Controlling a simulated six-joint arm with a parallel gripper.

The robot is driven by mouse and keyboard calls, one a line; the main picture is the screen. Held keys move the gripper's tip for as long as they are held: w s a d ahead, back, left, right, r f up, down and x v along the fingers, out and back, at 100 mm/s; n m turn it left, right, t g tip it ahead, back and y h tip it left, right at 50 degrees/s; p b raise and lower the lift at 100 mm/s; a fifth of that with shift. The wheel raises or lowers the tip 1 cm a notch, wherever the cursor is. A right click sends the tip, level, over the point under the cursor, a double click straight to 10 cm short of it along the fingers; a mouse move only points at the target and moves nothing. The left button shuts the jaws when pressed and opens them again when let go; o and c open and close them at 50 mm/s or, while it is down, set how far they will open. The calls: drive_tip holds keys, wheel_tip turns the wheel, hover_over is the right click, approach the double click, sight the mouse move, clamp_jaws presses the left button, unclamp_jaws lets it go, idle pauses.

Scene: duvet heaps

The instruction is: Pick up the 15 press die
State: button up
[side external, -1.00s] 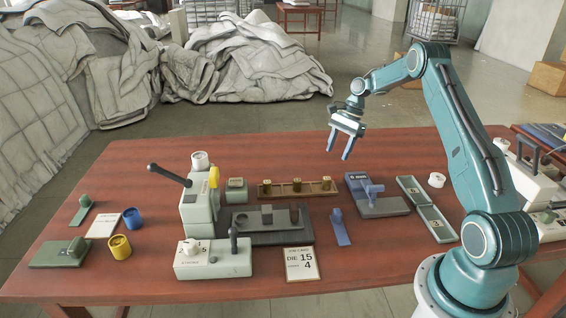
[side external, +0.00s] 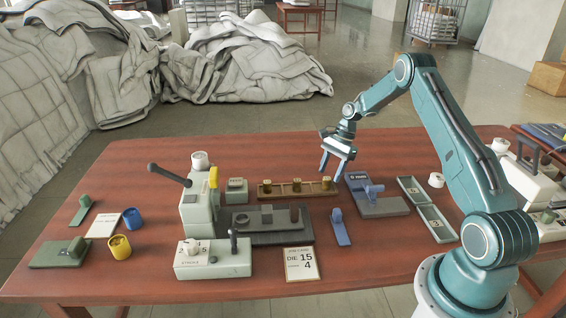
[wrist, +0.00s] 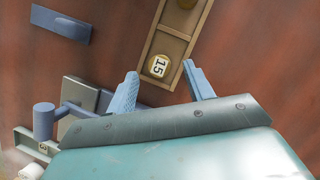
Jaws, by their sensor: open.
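The 15 press die (wrist: 158,66) is a round brass piece with a white top marked 15. It stands in the end slot of a wooden rack (wrist: 143,93), and in the side view it is the rightmost die (side external: 326,184) of the rack (side external: 311,193). My gripper (side external: 331,173) is open and empty, pointing down above that right end. In the wrist view the die shows between the two blue fingers of my gripper (wrist: 160,69), with no visible contact.
Two more brass dies (side external: 297,185) stand in the rack. A blue-handled fixture (side external: 384,208) is close on the right, and a blue piece (side external: 340,227) lies in front. The press (side external: 200,207) stands left. A card (side external: 301,264) reads DIE 15, 4.

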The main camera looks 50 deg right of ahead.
sight(329, 178)
drive_tip(key=shift+x, duration=1.1)
clamp_jaws()
drive_tip(key=shift+d+r, duration=0.1)
drive_tip(key=shift+r, duration=0.1)
wheel_tip(329, 178, up, 20)
drive_tip(key=shift+f, duration=0.2)
idle(0.7)
